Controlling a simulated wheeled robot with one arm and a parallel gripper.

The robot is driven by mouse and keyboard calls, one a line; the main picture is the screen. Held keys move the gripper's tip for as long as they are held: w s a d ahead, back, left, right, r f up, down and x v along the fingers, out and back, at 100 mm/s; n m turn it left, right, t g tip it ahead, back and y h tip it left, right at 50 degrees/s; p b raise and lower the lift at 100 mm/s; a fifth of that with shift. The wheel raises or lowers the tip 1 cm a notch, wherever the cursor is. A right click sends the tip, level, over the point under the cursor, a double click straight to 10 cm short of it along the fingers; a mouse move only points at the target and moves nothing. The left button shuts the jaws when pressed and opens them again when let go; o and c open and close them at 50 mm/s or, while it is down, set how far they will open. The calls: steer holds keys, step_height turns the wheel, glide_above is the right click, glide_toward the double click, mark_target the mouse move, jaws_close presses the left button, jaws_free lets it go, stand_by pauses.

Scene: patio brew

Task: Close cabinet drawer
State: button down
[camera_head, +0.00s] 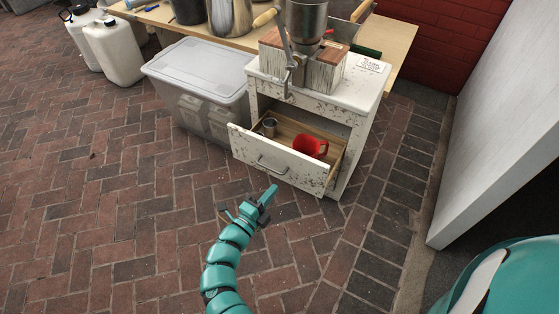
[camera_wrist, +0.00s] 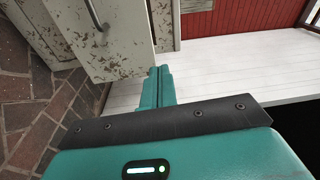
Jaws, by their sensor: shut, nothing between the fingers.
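The white, chipped-paint cabinet (camera_head: 357,125) stands on the brick patio in the head view. Its drawer (camera_head: 289,170) is pulled out, showing a metal cup (camera_head: 269,127) and a red mug (camera_head: 310,146) inside. A metal handle (camera_head: 272,167) is on the drawer front. My teal gripper (camera_head: 268,194) is shut and empty, a little in front of and below the drawer front. In the wrist view, my shut fingers (camera_wrist: 157,86) point toward the lower part of a chipped white panel (camera_wrist: 100,38) with a handle (camera_wrist: 96,16). Whether they touch it I cannot tell.
A coffee grinder (camera_head: 305,20) stands on the cabinet top. A clear lidded bin (camera_head: 200,85) is beside the cabinet, and a wooden table (camera_head: 400,32) is behind. White jugs (camera_head: 114,50) stand at back left. A white wall (camera_head: 497,120) is at right. Bricks in front are clear.

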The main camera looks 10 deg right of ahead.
mark_target(291, 155)
steer(key=shift+t+y, duration=0.3)
steer(key=shift+y, duration=0.5)
steer(key=b+x, duration=0.1)
steer(key=x, duration=0.3)
steer(key=w+a+f+b+x, duration=0.1)
steer(key=x, duration=0.4)
steer(key=b+x, duration=0.1)
steer(key=x, duration=0.3)
steer(key=shift+w+a+f, duration=0.2)
steer(key=shift+w+f, duration=0.1)
steer(key=shift+w, duration=0.1)
steer(key=shift+w+d, duration=0.1)
steer(key=b+x, duration=0.4)
steer(key=x, duration=1.3)
steer(key=shift+b, duration=0.35)
